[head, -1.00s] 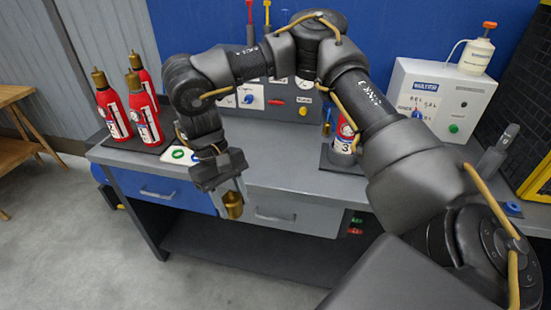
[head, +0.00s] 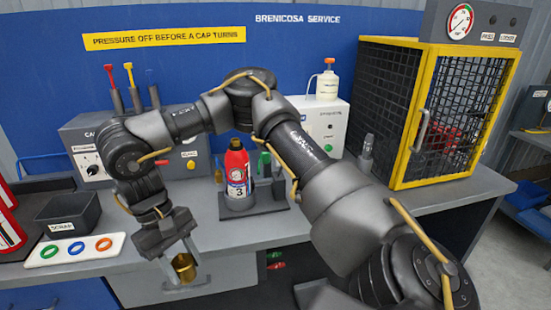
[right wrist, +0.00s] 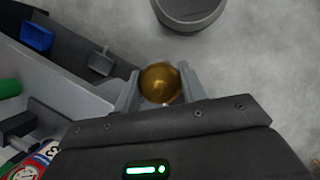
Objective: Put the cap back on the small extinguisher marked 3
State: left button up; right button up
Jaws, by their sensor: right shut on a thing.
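The small extinguisher marked 3 (head: 237,172) is red with a white label. It stands upright in a dark holder (head: 240,205) on the grey bench, and no brass cap shows on its top. Part of its label also shows at the lower left of the right wrist view (right wrist: 38,158). My right gripper (head: 181,262) is shut on a brass cap (head: 184,268), held in front of the bench's front edge, left of and nearer than the extinguisher. The cap sits between both fingers in the right wrist view (right wrist: 159,83). My left gripper is out of view.
A black scrap bin (head: 78,207) and a white plate with coloured rings (head: 75,260) are on the bench at left, beside red extinguishers (head: 10,230). A yellow-framed cage (head: 412,115) stands at right. My right arm passes close in front of the extinguisher.

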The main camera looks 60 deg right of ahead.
aim_at(236, 163)
jog(key=z, duration=1)
jog(key=k, duration=0.45)
jog(key=z, duration=0.4)
jog(key=i, duration=0.5)
